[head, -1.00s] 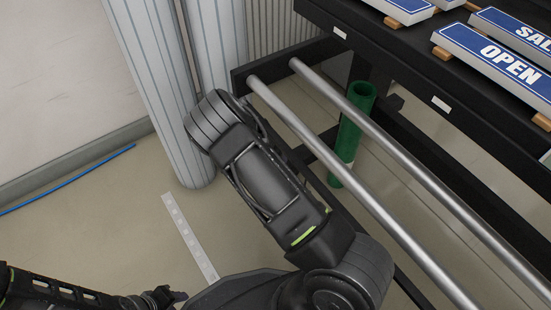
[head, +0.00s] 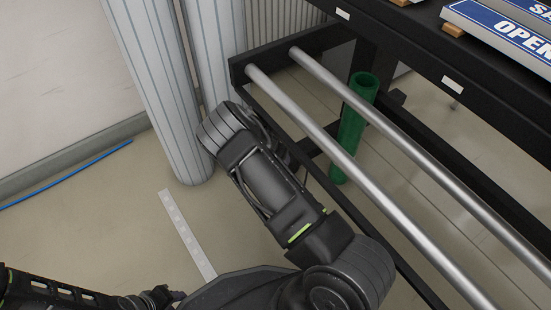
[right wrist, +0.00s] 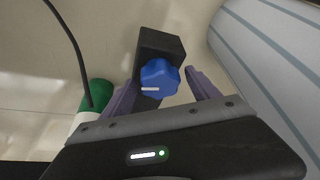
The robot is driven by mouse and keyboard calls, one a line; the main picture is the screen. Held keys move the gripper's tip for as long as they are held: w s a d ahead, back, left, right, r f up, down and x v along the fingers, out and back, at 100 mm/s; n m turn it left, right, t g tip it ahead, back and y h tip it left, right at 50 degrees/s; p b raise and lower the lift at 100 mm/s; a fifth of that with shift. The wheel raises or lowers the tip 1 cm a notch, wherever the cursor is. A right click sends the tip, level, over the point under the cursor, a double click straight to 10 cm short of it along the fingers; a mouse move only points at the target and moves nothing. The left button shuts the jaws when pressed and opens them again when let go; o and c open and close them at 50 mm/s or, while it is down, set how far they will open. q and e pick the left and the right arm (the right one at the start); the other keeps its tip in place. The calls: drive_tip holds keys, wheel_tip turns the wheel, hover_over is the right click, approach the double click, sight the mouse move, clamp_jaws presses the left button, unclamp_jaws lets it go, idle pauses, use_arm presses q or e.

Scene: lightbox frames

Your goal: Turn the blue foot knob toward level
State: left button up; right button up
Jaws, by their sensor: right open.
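The blue foot knob (right wrist: 160,78) shows in the right wrist view, a lobed knob with a white mark pointing left. It sits at a black block (right wrist: 161,43) on the foot. My right gripper (right wrist: 162,82) is open, with one purple-grey finger on each side of the knob. A gap shows at the right finger; whether the left finger touches cannot be told. In the head view the knob and my right gripper are hidden. My left gripper (head: 172,296) is low at the left in the head view, away from the rack; its jaw opening is too small to tell.
A dark rack with two silver rails (head: 350,158) is beside my right arm. A green tube (head: 352,125) stands under it and shows in the right wrist view (right wrist: 92,105). White striped rolls (head: 165,95) stand close by. A blue sign (head: 510,30) lies on the rack's top.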

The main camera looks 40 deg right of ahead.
drive_tip(key=shift+c, duration=0.2)
drive_tip(key=c, duration=1.3)
drive_tip(key=shift+m, duration=0.5)
drive_tip(key=shift+m+g+b, duration=0.3)
drive_tip(key=o, duration=1.3)
drive_tip(key=shift+o, duration=0.2)
